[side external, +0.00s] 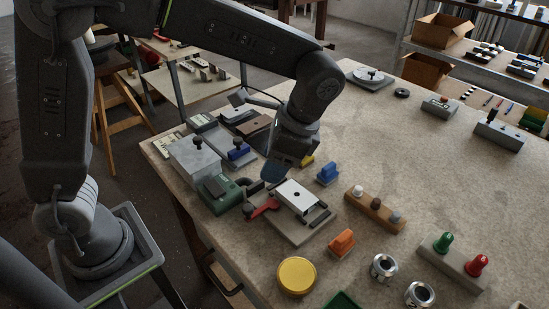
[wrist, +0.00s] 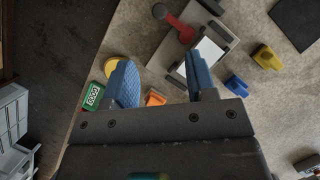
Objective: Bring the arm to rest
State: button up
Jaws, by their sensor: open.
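My gripper (side external: 274,176) is above the worktable (side external: 440,185), close behind a light metal block (side external: 297,196) on a clamping fixture with a red handle (side external: 262,208). In the wrist view my gripper (wrist: 162,80) has its two blue fingers spread wide, with nothing held between them. Past the fingers, the orange block (wrist: 155,97) lies on the table, and the fixture's white-topped block (wrist: 208,50) shows beside the right finger. The exact height of the fingertips above the table is hard to tell.
Around the fixture stand a blue block (side external: 327,173), an orange block (side external: 342,242), a yellow disc (side external: 297,275) and a wooden peg holder (side external: 375,210). A grey box (side external: 195,160) and a green device (side external: 222,193) crowd the left. The table's right side has more free room.

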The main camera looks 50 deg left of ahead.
jog(key=shift+r, duration=0.1)
jog(key=s+a+r+n+t+h, duration=0.1)
jog(key=s+a+r+n+t, duration=0.1)
jog(key=s+a+n+t, duration=0.2)
jog(key=s+a+r+n+t+h, duration=0.2)
jog(key=s+a+r+n+t, duration=0.1)
jog(key=s+a, duration=0.4)
jog(key=shift+s+r+n+t, duration=0.25)
jog(key=shift+s+n+t, duration=0.2)
jog(key=shift+n+t, duration=0.5)
